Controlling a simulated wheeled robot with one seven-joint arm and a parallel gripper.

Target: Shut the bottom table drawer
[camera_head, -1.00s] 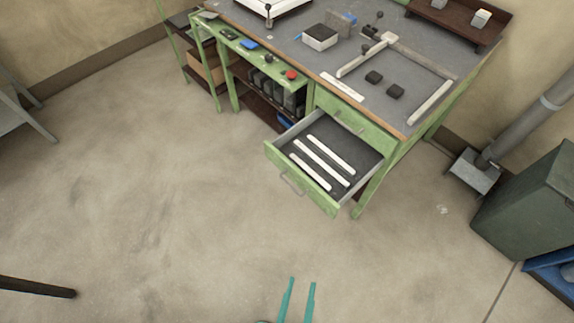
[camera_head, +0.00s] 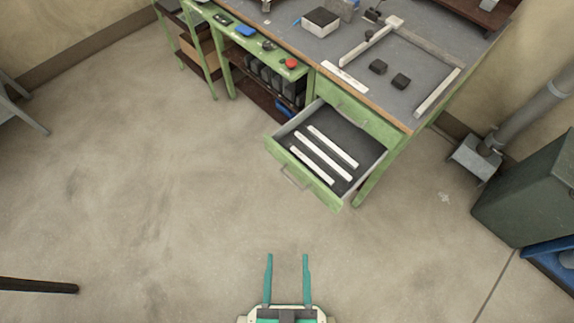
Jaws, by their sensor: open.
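The bottom table drawer (camera_head: 305,179) stands pulled out below the right end of the green bench. Its front is green with a metal handle (camera_head: 290,178), and several white strips lie on its dark floor. A closed green drawer front (camera_head: 360,112) shows above it. My gripper (camera_head: 287,257) is at the bottom middle, with two teal fingers apart and nothing between them. It is short of the drawer front and apart from it, with bare floor between them in the picture.
The grey bench top (camera_head: 345,52) carries white bars and black blocks (camera_head: 400,81). A dark green cabinet (camera_head: 530,195) stands at right, near a grey pipe (camera_head: 525,110). A dark bar (camera_head: 38,286) is at lower left. The concrete floor (camera_head: 150,190) in front is clear.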

